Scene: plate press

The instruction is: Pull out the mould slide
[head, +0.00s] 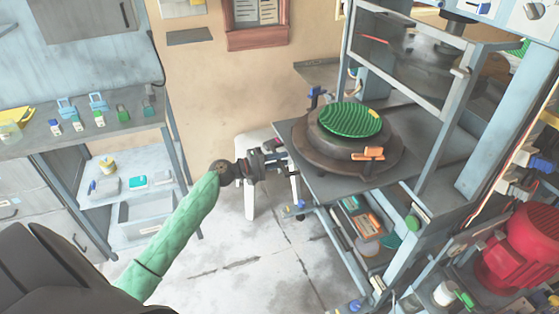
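The mould slide shows as a dark flat plate (313,180) at the press, at centre right. A round brown mould base (335,160) sits on it, with a green ribbed disc (350,119) on top. An orange handle-like piece (368,154) is at the front of the mould. My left gripper (279,160) reaches in on a green-sleeved arm and is at the slide's left edge. Its fingers are small and dark, and I cannot tell whether they touch the slide or are closed. My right gripper is not in view.
The press frame (437,150) has upright posts right of the slide. A white stool (250,200) stands behind my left gripper. A shelf with small items (365,225) is below the slide. A workbench (70,135) is at left. A red motor (522,245) is at lower right. Floor between is clear.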

